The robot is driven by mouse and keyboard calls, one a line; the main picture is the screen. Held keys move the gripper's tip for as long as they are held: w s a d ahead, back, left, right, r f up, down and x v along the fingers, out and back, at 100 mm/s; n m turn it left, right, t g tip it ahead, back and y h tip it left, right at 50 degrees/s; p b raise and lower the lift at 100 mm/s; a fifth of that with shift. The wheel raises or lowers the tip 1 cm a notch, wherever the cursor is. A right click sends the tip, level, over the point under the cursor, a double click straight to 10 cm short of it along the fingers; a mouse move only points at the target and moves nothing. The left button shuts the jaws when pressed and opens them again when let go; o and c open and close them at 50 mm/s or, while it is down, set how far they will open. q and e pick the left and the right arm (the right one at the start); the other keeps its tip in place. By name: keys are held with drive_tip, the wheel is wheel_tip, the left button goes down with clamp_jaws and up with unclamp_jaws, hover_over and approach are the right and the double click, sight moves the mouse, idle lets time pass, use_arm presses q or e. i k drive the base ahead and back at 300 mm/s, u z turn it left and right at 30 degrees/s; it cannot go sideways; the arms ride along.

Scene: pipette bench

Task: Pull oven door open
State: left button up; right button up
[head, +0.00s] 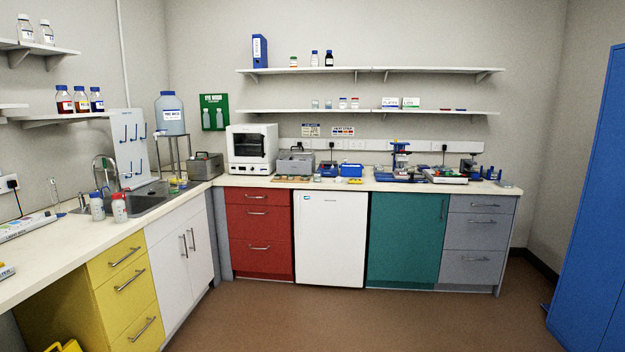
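The oven (252,149) is a small white box standing on the back counter, left of the middle in the head view. Its front has a dark window in the door (248,145), with a pale shelf showing behind it. The door looks shut. A control strip runs along the oven's lower front. Neither of my grippers is in the head view.
The oven stands on the white worktop (350,183) above a red drawer unit (260,233). A grey metal box (295,162) is close on its right, another grey box (206,166) on its left. The brown floor (300,320) in front is clear. A blue cabinet (595,210) stands right.

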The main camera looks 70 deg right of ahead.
sight(264, 130)
drive_tip(key=z, duration=0.95)
drive_tip(key=i, duration=1.55)
drive_tip(key=z, duration=1.35)
drive_tip(key=i, duration=1.65)
drive_tip(key=z, duration=0.45)
